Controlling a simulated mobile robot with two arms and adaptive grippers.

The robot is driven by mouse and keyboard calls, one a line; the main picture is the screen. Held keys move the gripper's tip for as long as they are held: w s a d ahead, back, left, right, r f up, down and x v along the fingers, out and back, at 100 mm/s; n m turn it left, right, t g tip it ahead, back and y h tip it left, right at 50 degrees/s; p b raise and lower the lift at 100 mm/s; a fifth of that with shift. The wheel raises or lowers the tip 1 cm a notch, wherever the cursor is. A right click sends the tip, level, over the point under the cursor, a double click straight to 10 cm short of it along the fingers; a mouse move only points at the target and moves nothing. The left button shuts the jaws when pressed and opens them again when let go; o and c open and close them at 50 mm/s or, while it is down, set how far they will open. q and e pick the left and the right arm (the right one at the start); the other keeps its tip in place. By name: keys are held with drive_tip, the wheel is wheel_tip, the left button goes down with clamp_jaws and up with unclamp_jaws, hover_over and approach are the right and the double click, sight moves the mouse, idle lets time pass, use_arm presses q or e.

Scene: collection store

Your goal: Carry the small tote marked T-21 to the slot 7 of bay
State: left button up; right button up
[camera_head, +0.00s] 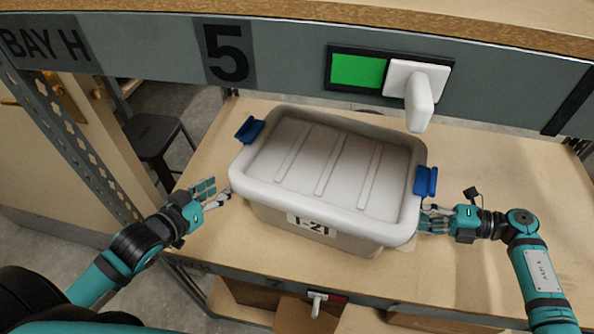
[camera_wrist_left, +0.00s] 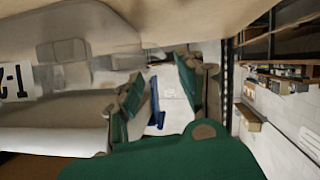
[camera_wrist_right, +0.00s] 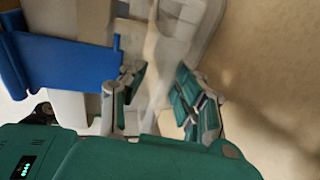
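The small tote (camera_head: 330,165), marked T-21 on a white label (camera_head: 311,224), is a pale grey bin with a closed, ribbed lid and blue end latches. It sits on a wooden shelf board (camera_head: 480,185). My left gripper (camera_head: 210,194) is open and empty at the tote's left end, apart from it; its fingers (camera_wrist_left: 160,95) flank a blue latch (camera_wrist_left: 155,103) in the left wrist view. My right gripper (camera_head: 432,218) is open at the right end, just below the blue latch (camera_head: 425,181); whether it touches the tote is unclear. The right fingers (camera_wrist_right: 155,100) stand apart in the wrist view.
A grey beam above reads BAY H (camera_head: 45,42) and 5 (camera_head: 229,52), with a green panel (camera_head: 357,70) and a white lever (camera_head: 418,90). A perforated post (camera_head: 75,140) stands at left. Below the board are another lever (camera_head: 317,303) and cardboard boxes (camera_head: 250,294). A dark stool (camera_head: 155,135) stands behind.

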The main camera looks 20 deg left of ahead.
drive_tip(key=shift+d, duration=0.25)
drive_tip(key=v, duration=1.1)
drive_tip(key=shift+d, duration=0.25)
use_arm(q)
drive_tip(key=shift+v, duration=0.9)
drive_tip(key=o, duration=0.8)
use_arm(e)
drive_tip(key=shift+r, duration=0.1)
